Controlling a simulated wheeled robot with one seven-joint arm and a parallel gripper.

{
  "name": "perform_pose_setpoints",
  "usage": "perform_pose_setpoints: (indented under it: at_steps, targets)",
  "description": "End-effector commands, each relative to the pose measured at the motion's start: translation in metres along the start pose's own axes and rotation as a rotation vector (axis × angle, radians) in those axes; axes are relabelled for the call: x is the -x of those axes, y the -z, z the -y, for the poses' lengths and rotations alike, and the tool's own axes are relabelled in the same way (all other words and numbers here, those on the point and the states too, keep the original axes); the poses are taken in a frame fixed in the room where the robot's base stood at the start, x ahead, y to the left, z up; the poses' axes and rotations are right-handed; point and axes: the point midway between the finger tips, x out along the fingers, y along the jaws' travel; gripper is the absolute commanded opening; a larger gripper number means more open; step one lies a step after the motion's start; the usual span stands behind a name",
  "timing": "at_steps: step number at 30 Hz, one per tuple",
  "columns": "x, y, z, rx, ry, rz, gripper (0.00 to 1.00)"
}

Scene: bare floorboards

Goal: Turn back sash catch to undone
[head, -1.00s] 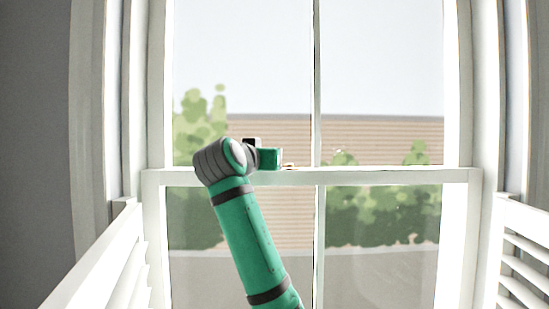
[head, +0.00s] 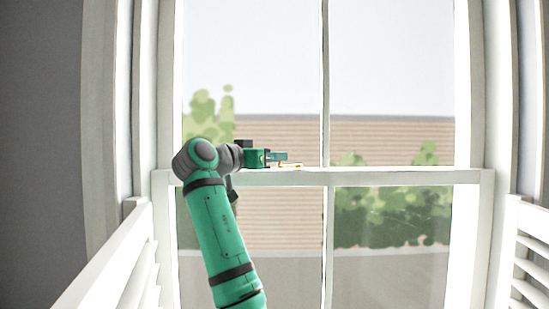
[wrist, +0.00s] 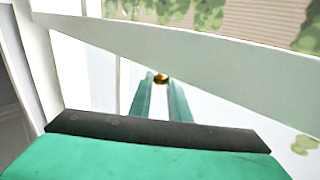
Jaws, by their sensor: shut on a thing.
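The sash catch (head: 291,165) is a small brass-coloured piece on top of the window's meeting rail, left of the central glazing bar. In the wrist view its round brass end (wrist: 161,78) shows between the tips of my green fingers. My gripper (head: 279,157) reaches in from the left, level with the rail top, and is shut on the catch. In the wrist view my gripper (wrist: 160,84) has its two fingers close together at the brass end. Most of the catch is hidden by the fingers, so I cannot tell its exact angle.
The white meeting rail (head: 400,177) runs across the window just below my gripper. Glass panes (head: 390,60) lie above and below it. White louvred shutters stand at the left (head: 115,265) and right (head: 528,250). The space in front of the right panes is clear.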

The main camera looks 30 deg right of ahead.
Motion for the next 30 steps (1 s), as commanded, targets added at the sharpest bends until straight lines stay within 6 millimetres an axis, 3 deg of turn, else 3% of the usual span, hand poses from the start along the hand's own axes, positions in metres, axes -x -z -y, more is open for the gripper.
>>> perform_pose_setpoints:
  at_steps: [3, 4, 6, 30]
  targets:
    - [-0.0016, -0.0017, -0.0008, 0.001, -0.002, 0.004, 0.00]
    - [-0.0017, -0.0017, -0.0009, 0.001, -0.002, 0.004, 0.19]
    - [-0.0016, -0.0016, -0.0009, 0.001, -0.002, 0.004, 0.34]
    - [0.0018, 0.0019, -0.0032, -0.003, 0.043, -0.005, 0.34]
